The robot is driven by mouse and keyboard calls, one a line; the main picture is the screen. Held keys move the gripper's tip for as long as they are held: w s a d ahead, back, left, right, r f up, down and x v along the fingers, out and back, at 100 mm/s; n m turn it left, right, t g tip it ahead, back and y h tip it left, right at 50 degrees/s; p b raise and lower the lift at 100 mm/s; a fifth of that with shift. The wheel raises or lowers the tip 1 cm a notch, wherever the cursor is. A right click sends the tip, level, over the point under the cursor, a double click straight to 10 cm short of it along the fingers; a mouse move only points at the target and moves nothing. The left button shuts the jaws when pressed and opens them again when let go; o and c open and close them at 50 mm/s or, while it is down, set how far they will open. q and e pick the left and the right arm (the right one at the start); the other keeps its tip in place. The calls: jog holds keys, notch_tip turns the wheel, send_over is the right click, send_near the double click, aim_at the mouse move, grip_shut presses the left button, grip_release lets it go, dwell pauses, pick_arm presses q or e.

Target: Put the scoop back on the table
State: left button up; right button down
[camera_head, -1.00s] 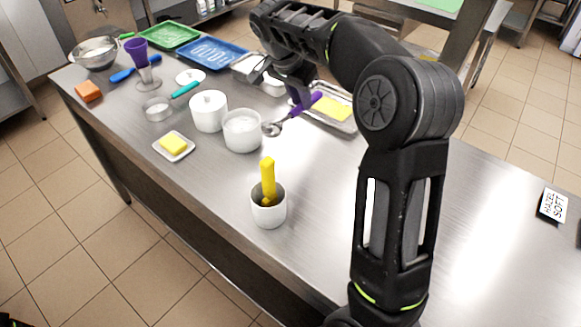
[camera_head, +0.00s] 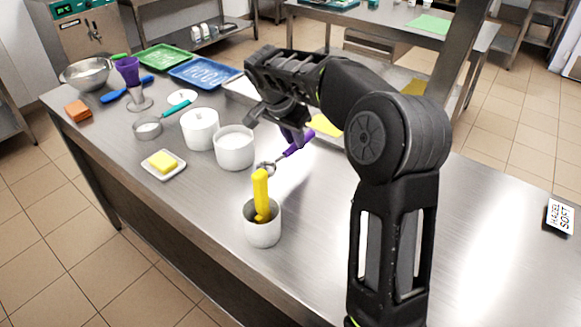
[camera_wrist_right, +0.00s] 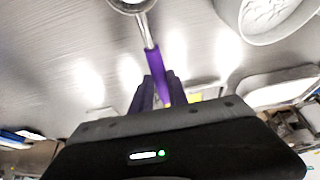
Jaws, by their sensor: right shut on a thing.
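The scoop has a purple handle (camera_head: 299,143) and a round metal head (camera_head: 264,169). My right gripper (camera_head: 278,124) is shut on the handle, with the head pointing toward the front left. The head is close to the tabletop (camera_head: 330,215), just behind a white cup; I cannot tell whether it touches. In the right wrist view the purple handle (camera_wrist_right: 168,55) runs up from between the fingers (camera_wrist_right: 155,92) to the shiny metal head (camera_wrist_right: 131,4), cut by the top edge. My left gripper is not in view.
The white cup (camera_head: 262,232) holds yellow-handled tools. White tubs (camera_head: 235,153) stand left of the scoop. The table's right side is clear apart from a label card (camera_head: 560,216).

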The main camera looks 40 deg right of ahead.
aim_at(297, 167)
jog(key=shift+f, duration=1.35)
jog(key=shift+f, duration=0.1)
notch_tip(297, 167, down, 4)
jog(key=shift+f, duration=0.1)
jog(key=shift+s+f, duration=0.1)
jog(key=shift+f, duration=0.1)
jog(key=c, duration=1.3)
grip_release()
jog(key=shift+c, duration=0.2)
jog(key=shift+o, duration=0.3)
jog(key=shift+p, duration=0.4)
jog(key=b+v, duration=0.1)
jog(key=v, duration=0.6)
jog(key=shift+r+b, duration=0.35)
jog(key=shift+b, duration=0.05)
